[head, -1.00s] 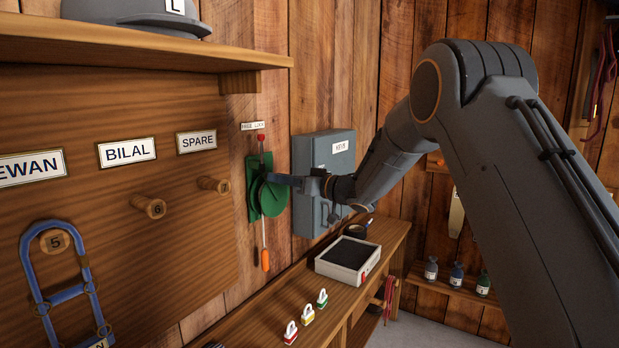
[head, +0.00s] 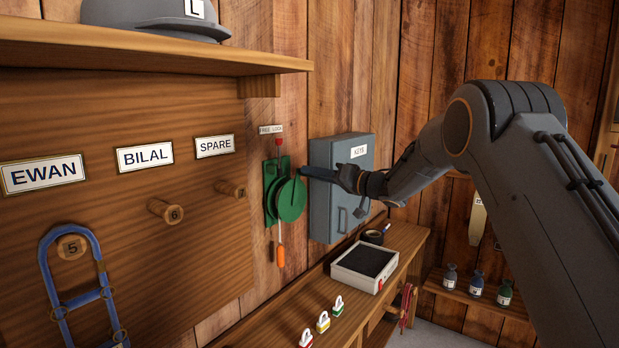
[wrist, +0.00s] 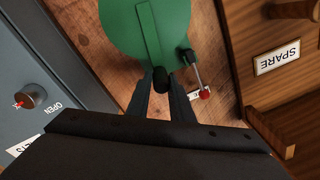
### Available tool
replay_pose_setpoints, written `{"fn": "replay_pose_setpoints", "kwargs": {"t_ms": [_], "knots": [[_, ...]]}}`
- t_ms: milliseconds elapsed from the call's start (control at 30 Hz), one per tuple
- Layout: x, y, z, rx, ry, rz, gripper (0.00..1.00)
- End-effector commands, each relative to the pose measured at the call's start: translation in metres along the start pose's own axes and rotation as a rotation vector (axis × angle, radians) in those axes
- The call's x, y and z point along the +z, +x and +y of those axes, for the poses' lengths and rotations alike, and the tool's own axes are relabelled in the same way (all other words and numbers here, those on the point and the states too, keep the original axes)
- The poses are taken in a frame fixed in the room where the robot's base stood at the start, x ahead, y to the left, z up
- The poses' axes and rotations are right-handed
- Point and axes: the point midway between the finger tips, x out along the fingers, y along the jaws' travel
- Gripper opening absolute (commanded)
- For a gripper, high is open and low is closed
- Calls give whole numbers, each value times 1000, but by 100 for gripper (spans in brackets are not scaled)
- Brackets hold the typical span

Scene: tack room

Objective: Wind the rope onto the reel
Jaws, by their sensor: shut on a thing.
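The green reel (head: 291,200) is mounted on the plank wall beside the grey key cabinet. A thin pale rope (head: 280,234) hangs below it and ends in an orange handle (head: 281,257). My gripper (head: 306,172) is at the upper right of the reel's disc. In the wrist view my gripper (wrist: 163,88) is shut on the reel's black crank knob (wrist: 161,79), at the end of the green crank arm (wrist: 149,32). A lever with a red knob (wrist: 205,95) is beside the disc, under the lock label (head: 271,129). The rope is hidden in the wrist view.
The grey key cabinet (head: 335,205) is close beside my gripper. The peg board (head: 120,260) with a blue halter (head: 76,290) is at left.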

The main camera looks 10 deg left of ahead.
Motion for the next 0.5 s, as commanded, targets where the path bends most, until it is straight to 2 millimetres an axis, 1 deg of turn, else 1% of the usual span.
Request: {"fn": "replay_pose_setpoints", "kwargs": {"t_ms": [33,100,500], "knots": [[3,-2,5,6,2,-3,0],[3,-2,7,6,3,-3,0],[7,0,8,4,5,-9,0]]}}
